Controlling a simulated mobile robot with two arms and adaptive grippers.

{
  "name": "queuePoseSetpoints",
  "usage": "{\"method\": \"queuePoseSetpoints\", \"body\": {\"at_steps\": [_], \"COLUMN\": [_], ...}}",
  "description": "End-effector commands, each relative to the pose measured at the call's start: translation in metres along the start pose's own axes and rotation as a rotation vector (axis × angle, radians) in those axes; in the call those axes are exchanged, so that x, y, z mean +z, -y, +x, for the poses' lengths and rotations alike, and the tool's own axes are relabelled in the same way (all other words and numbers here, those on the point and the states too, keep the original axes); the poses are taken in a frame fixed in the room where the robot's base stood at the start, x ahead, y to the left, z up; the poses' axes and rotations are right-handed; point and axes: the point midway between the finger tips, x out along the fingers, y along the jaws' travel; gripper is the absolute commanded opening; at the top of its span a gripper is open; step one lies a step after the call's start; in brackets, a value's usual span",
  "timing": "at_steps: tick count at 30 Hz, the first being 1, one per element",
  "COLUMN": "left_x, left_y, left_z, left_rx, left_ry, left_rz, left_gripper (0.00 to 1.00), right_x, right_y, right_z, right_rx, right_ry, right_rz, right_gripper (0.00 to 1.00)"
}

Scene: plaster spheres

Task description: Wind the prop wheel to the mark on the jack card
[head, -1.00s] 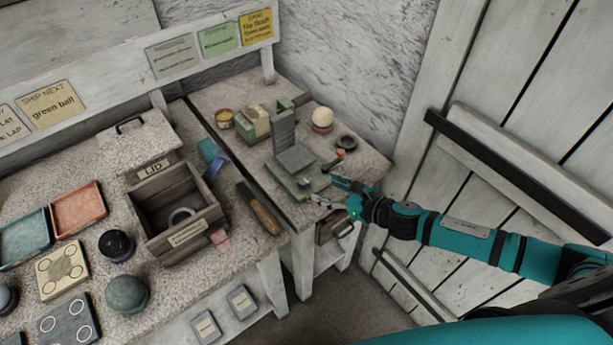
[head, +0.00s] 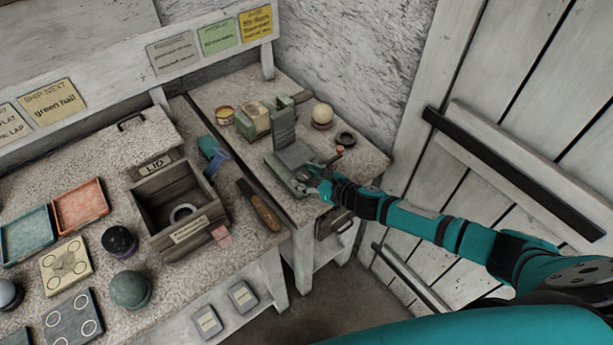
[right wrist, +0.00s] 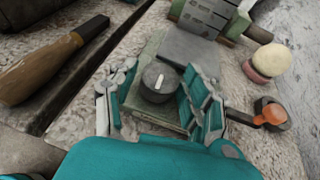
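The jack is a green-grey block (head: 290,158) with a grey upright plate, at the right part of the bench; it also shows in the right wrist view (right wrist: 193,48). The prop wheel looks like a dark round knob (right wrist: 158,82) with a white pointer line, on the jack's near side. My right gripper (right wrist: 158,92) is open, its fingers on either side of the knob; I cannot tell if they touch it. In the head view the right gripper (head: 322,184) hides the wheel. Which card is the jack card, and its mark, I cannot tell. My left gripper is not in view.
A pale ball (head: 322,114), a dark ring (head: 346,138) and an orange-tipped piece (right wrist: 272,113) stand right of the jack. A wooden-handled tool (head: 260,205) lies to its left, near an open wooden box (head: 190,230). Yellow card (head: 257,22) and green card (head: 220,38) hang behind.

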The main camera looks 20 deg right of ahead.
Motion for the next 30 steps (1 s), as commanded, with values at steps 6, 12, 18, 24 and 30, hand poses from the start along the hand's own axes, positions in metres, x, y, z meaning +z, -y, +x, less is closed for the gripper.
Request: {"method": "queuePoseSetpoints", "body": {"at_steps": [6, 12, 18, 24, 30], "left_x": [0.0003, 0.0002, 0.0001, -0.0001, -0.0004], "left_y": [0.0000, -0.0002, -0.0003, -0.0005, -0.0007], "left_z": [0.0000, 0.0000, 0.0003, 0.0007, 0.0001], "left_rx": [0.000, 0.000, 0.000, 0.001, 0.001], "left_ry": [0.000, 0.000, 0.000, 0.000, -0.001], "left_rz": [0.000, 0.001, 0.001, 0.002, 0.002], "left_gripper": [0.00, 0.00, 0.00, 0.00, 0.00], "right_x": [-0.0001, -0.0002, -0.0010, -0.0006, 0.0005], "right_y": [0.0001, -0.0001, -0.0018, -0.0035, -0.0054], "right_z": [-0.0003, -0.0003, -0.0002, 0.0001, 0.0007], "right_rx": [0.000, -0.002, -0.035, -0.134, -0.293], "right_ry": [0.000, 0.000, 0.000, 0.000, 0.001], "right_rz": [0.000, 0.001, 0.018, 0.061, 0.127], "right_gripper": [0.18, 0.05, 0.05, 0.05, 0.05]}}
